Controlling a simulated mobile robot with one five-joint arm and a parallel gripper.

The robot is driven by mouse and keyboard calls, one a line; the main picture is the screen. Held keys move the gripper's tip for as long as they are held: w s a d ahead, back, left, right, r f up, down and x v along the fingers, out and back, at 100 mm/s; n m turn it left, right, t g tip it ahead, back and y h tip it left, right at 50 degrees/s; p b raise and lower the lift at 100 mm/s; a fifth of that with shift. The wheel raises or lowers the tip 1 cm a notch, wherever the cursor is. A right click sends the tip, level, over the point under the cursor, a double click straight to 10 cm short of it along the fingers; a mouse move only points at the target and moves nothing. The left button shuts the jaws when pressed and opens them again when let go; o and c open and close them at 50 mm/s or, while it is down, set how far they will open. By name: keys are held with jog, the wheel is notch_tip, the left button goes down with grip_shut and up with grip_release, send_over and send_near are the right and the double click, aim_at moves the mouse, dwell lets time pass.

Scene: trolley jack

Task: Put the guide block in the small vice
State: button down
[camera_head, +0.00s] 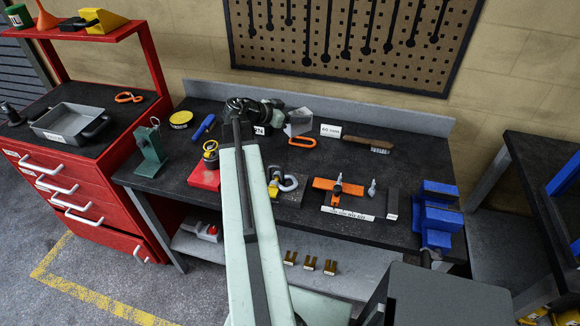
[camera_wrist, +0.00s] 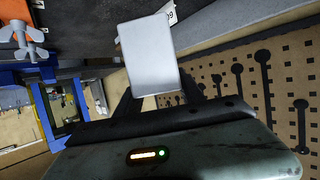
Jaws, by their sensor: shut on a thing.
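A light grey block, which I take to be the guide block (camera_wrist: 150,55), is between the dark fingers of my gripper (camera_wrist: 158,98) in the wrist view. It fills the middle of that view and looks tilted. In the head view the grey block (camera_head: 299,122) shows above the rear of the bench, beside my gripper (camera_head: 278,112), which is partly hidden by my arm. My gripper is shut on it. The blue small vice (camera_head: 437,208) stands at the right front end of the bench, well apart from the block. Its jaw gap is hard to make out.
An orange clamp plate (camera_head: 338,190) with wing bolts and a dark block (camera_head: 392,203) lie left of the vice. A brush (camera_head: 368,145) and orange carabiner (camera_head: 302,142) lie behind. A red drawer cabinet (camera_head: 90,200) stands left, a dark table (camera_head: 545,165) right.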

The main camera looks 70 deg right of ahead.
aim_at(306, 131)
jog(key=shift+g, duration=0.3)
jog(key=s+f, duration=0.1)
jog(key=s+f+b, duration=0.1)
jog(key=s+f, duration=0.1)
jog(key=shift+d, duration=0.35)
jog(key=shift+s, duration=0.15)
notch_tip(306, 131, down, 10)
jog(key=b, duration=1)
jog(key=shift+f+b, duration=0.1)
jog(key=shift+b, duration=0.2)
jog(key=shift+r, duration=0.25)
jog(key=shift+f, duration=0.15)
jog(key=c, duration=0.7)
grip_release()
